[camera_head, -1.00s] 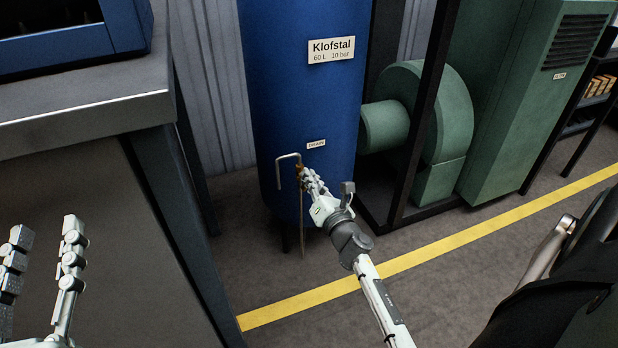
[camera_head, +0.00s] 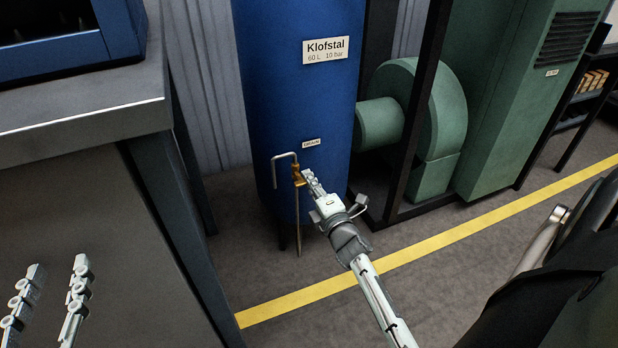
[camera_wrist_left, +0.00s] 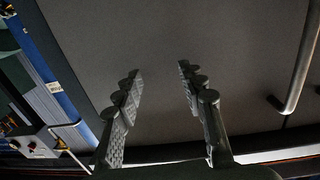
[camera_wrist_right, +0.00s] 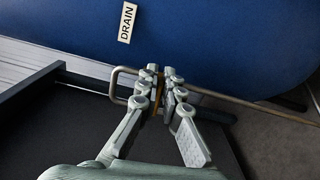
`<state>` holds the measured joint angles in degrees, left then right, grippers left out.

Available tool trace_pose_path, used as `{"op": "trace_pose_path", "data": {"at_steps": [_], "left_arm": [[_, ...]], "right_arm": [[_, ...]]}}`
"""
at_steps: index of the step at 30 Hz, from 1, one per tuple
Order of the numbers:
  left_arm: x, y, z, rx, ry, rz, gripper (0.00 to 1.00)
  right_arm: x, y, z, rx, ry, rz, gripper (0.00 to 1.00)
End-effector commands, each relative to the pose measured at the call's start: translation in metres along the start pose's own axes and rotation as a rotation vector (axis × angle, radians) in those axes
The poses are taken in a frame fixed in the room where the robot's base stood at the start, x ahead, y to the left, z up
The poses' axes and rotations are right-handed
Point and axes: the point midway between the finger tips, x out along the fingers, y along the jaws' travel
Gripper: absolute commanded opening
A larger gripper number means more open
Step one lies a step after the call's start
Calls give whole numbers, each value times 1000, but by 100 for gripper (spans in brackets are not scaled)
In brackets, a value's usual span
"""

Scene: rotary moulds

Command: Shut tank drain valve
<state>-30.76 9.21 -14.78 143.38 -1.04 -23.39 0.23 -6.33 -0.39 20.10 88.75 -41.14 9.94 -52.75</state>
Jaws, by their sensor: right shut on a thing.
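The blue tank (camera_head: 300,100) stands behind the drain valve. Its brass drain valve (camera_head: 298,177) sits on a thin vertical pipe low on the tank front, beside a bent grey pipe (camera_head: 285,156). A small DRAIN label (camera_head: 311,143) is above it, also seen in the right wrist view (camera_wrist_right: 127,22). My right gripper (camera_head: 306,175) is at the valve; in the right wrist view its fingers (camera_wrist_right: 162,80) are closed on the brass part, which they mostly hide. The lever's angle is not clear. My left gripper (camera_head: 58,268) is open and empty, well away from the tank; its fingers stand apart in the left wrist view (camera_wrist_left: 160,72).
A grey workbench (camera_head: 80,110) with a blue machine (camera_head: 50,45) stands at the left. A green blower (camera_head: 425,120) and a dark frame post are right of the tank. A yellow floor line (camera_head: 400,258) crosses open floor in front.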

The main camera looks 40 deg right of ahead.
Motion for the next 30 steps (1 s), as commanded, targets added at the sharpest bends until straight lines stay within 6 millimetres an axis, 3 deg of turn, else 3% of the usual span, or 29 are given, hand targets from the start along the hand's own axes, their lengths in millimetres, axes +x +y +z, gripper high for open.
{"op": "trace_pose_path", "data": {"at_steps": [12, 27, 30], "left_arm": [[-2, -9, 21, 14, -103, -18, 40], [-2, -10, 23, 15, -113, -20, 40], [-2, -10, 23, 15, -112, -19, 40]], "right_arm": [[1, -2, -1, 166, 0, 1, 0], [1, -4, -1, 182, 0, -1, 0], [0, -4, -1, 182, 0, -1, 17]]}}
